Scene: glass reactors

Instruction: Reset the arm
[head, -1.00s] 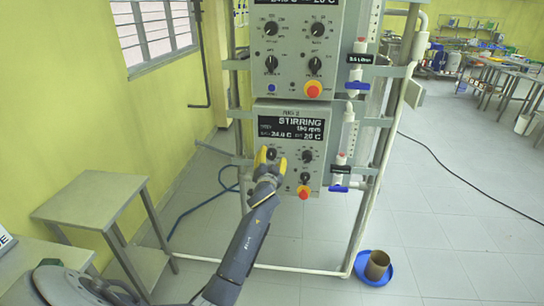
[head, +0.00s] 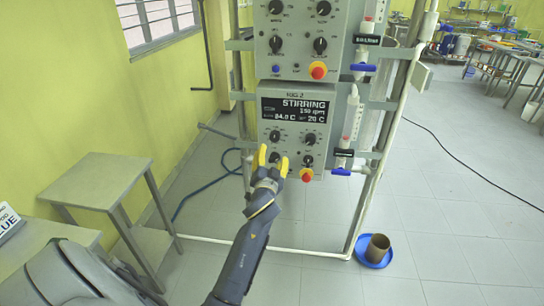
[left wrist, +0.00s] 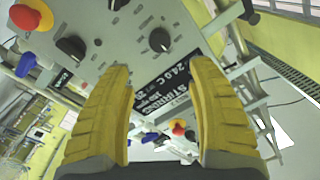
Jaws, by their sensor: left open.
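My left gripper (head: 273,160) is open, its two yellow fingers raised in front of the lower-left part of the RIG-2 control box (head: 264,178). No object shows between the fingers. The box has a black display (head: 295,110) reading STIRRING, black knobs including an upper-left one (head: 275,136), and a red button on yellow (head: 306,175). A lower-left knob is partly hidden by the fingers. In the left wrist view the open fingers (left wrist: 160,72) frame the display (left wrist: 165,88), with knobs (left wrist: 160,40) beyond the tips. I cannot tell whether the fingers touch the box.
A second control box (head: 300,60) sits above on the metal frame. Blue-handled valves (head: 341,171) are at the right. A small grey table (head: 95,180) stands left of my arm. A brown pot (head: 377,248) in a blue dish (head: 362,258) is on the floor. Floor at right is mostly clear.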

